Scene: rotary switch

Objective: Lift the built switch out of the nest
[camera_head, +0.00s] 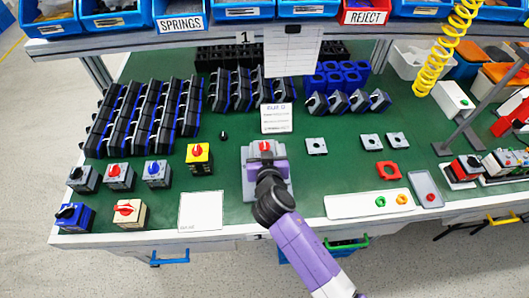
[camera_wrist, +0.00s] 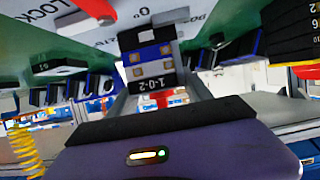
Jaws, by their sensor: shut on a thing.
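The built switch (camera_head: 265,147) shows in the head view as a grey top with a red knob, at the middle of the bench. My gripper (camera_head: 266,160) reaches it from the front and is shut on it. The grey nest (camera_head: 248,186) lies around and under my gripper, partly hidden by it. In the wrist view, a dark plate marked 1-0-2 (camera_wrist: 158,87) and a body with brassy terminals (camera_wrist: 151,62) show between my fingers (camera_wrist: 160,95). Whether the switch sits in the nest or just above it, I cannot tell.
A yellow switch (camera_head: 199,158) and several other switches stand to the left. A white sheet (camera_head: 201,211) lies front left. A white card (camera_head: 276,118) stands just behind the nest. Grey plates (camera_head: 316,146) and a white tray (camera_head: 370,204) lie to the right.

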